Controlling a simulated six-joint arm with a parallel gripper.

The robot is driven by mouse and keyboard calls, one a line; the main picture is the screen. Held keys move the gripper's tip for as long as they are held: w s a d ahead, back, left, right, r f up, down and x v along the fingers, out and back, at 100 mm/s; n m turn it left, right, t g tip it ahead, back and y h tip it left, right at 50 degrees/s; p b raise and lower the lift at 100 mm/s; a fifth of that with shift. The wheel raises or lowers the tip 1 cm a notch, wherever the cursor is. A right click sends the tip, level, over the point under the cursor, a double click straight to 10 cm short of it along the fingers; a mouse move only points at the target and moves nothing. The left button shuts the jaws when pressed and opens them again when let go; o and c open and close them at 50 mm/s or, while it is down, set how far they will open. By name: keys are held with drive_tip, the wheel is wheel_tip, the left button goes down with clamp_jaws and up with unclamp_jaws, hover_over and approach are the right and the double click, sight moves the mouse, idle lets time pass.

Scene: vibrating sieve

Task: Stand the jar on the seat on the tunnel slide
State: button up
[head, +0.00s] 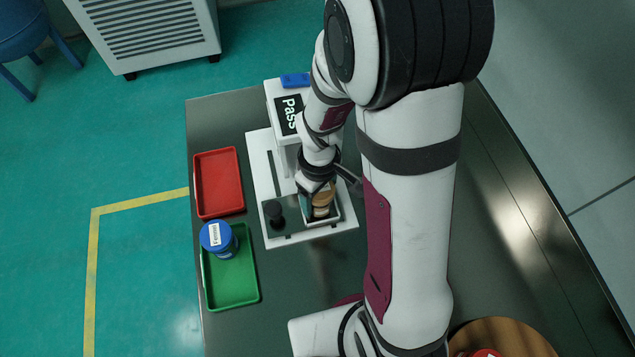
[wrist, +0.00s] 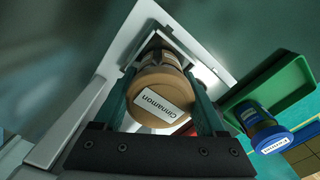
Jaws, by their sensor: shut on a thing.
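The jar (head: 322,201), brown with a tan lid, is between my gripper's fingers above or inside a white-rimmed square opening of the white machine (head: 285,239). In the wrist view the jar's lid (wrist: 163,97) faces the camera, with a label reading "Cinnamon". My gripper (wrist: 160,75) is shut on the jar, a dark finger on either side; in the head view my gripper (head: 318,190) partly covers the jar. The white-rimmed slide part (wrist: 152,15) surrounds the jar's lower end in the wrist view. The jar's base and the seat are hidden, so contact cannot be told.
A black knob (head: 274,212) stands left of the jar. A "Pass" display (head: 289,114) tops the machine's column. A red tray (head: 219,184) is empty. A green tray (head: 231,283) holds a blue-lidded jar (head: 218,237). A round wooden board (head: 505,336) lies at lower right.

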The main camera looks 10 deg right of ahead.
drive_tip(key=shift+f, duration=0.15)
drive_tip(key=o, duration=1.4)
wheel_tip(320, 180, up, 12)
drive_tip(key=shift+s+r, duration=0.15)
drive_tip(key=shift+r, duration=0.05)
drive_tip(key=s+a+r+m+y, duration=0.1)
drive_tip(key=s+r+m, duration=0.1)
drive_tip(key=s+m, duration=0.4)
drive_tip(key=s+a+r+m, duration=0.1)
drive_tip(key=s+r+m, duration=0.1)
drive_tip(key=s+m, duration=0.4)
drive_tip(key=s, duration=0.3)
drive_tip(key=shift+r+y, duration=0.3)
drive_tip(key=shift+y, duration=0.1)
